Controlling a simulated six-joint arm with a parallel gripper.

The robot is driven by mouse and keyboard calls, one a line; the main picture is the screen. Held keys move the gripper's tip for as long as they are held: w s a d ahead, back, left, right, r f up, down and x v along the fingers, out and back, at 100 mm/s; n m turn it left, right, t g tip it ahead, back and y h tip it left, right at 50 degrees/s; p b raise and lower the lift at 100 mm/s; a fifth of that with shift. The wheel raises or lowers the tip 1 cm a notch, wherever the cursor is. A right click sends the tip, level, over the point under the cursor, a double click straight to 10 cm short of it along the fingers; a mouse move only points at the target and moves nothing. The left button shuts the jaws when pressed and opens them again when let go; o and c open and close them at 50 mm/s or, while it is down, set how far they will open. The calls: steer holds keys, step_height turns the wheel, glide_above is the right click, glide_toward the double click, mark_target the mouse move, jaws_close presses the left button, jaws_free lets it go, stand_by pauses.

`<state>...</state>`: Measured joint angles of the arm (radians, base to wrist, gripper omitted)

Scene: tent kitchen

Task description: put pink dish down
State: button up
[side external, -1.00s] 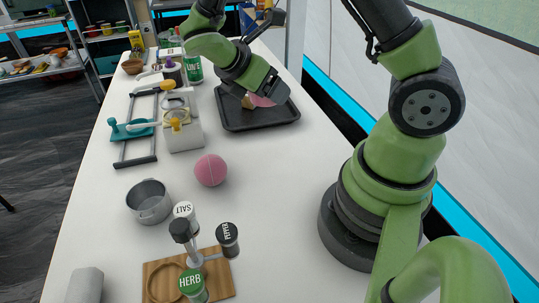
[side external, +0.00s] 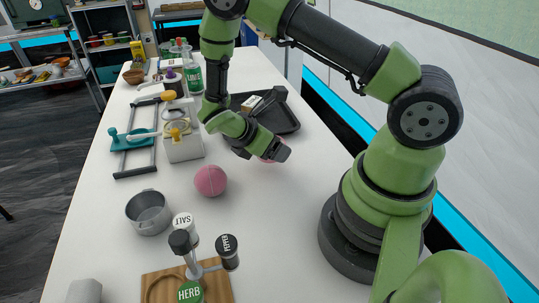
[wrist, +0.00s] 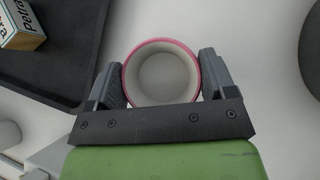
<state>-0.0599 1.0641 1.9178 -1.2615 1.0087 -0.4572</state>
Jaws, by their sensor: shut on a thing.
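The pink dish (wrist: 163,47) is small and round, with a pink rim and a pale inside. In the wrist view it sits between the two fingers of my gripper (wrist: 163,80), which are shut on its sides. In the side view the dish (side external: 270,158) is mostly hidden by my gripper (side external: 262,152); only a bit of pink shows. My gripper is over the bare white table, in front of the black tray. I cannot tell whether the dish touches the table.
The black tray (side external: 286,121) holds a small box (wrist: 20,28). A wooden spice stand (side external: 215,286) is in front. The table right of the ball is clear.

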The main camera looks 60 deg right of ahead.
steer(key=shift+f, duration=1.65)
steer(key=shift+f, duration=0.1)
steer(key=o, duration=1)
steer(key=shift+c, duration=0.2)
steer(key=v, duration=1.2)
steer(key=s+a+r+m+t+y, duration=0.2)
steer(key=s+r+m+t+y, duration=0.3)
steer(key=s+r+m, duration=0.2)
steer(key=s+a+r+m+t+y, duration=0.2)
steer(key=s+r+m+t+y, duration=0.3)
steer(key=r+m, duration=0.5)
steer(key=shift+s+r+m+t, duration=0.35)
steer(key=shift+s+r, duration=0.5)
steer(key=shift+r, duration=1.7)
